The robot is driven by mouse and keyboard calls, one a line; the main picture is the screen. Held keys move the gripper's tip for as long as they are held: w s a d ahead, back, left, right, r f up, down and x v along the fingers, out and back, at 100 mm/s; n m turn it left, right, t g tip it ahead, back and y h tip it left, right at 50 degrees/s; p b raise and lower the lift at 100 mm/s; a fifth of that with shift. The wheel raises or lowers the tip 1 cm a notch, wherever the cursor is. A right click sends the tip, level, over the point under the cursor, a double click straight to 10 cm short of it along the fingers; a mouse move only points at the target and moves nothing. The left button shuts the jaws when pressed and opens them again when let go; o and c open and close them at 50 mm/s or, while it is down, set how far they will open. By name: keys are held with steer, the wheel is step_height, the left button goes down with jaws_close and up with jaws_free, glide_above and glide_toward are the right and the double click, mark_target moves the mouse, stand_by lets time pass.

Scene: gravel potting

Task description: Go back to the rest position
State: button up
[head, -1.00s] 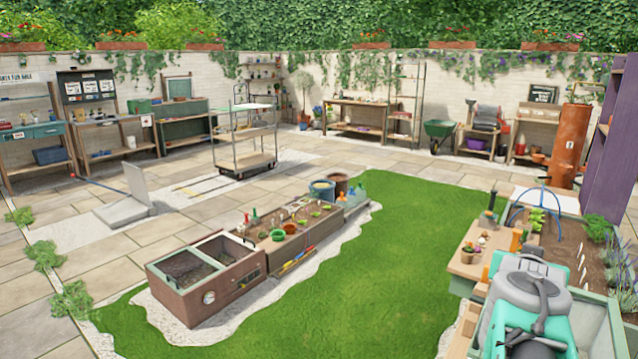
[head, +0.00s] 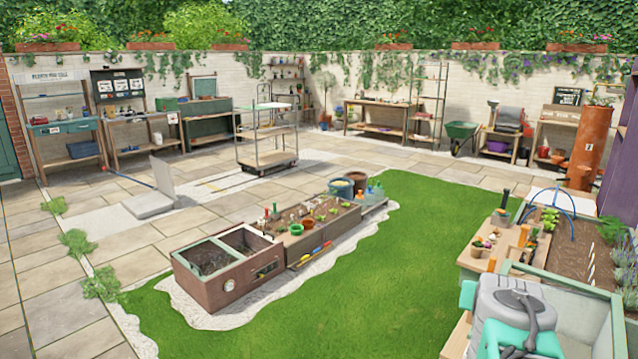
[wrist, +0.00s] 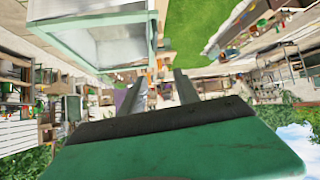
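My gripper (wrist: 158,92) shows in the wrist view. Its two dark fingers stand apart, with nothing visibly held between them. Its green body fills the bottom of that view. In the head view, a grey and teal part at the bottom right looks like my folded arm; the gripper's fingers cannot be made out there.
The green-framed box (head: 590,291) stands close by at the lower right, beside a wooden planting bench (head: 478,262). A trolley (head: 266,158) stands on the paving. The lawn between is clear.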

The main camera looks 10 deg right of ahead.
steer(key=a+f+n+g+y, duration=0.1)
steer(key=a+f+n+y, duration=0.15)
steer(key=a+f, duration=0.5)
steer(key=a+f+n+g+y, duration=0.1)
steer(key=a+f+n+y, duration=0.2)
steer(key=a, duration=0.7)
steer(key=s+a+f+n+g+y, duration=0.2)
steer(key=s+a+f+n+g, duration=0.15)
steer(key=s+a+f, duration=0.6)
step_height(320, 180, up, 8)
steer(key=w+a+m+p, duration=0.1)
steer(key=w+a+p, duration=0.1)
steer(key=p, duration=0.1)
steer(key=shift+w+r+t, duration=0.2)
steer(key=shift+r+t, duration=0.05)
steer(key=shift+t, duration=0.1)
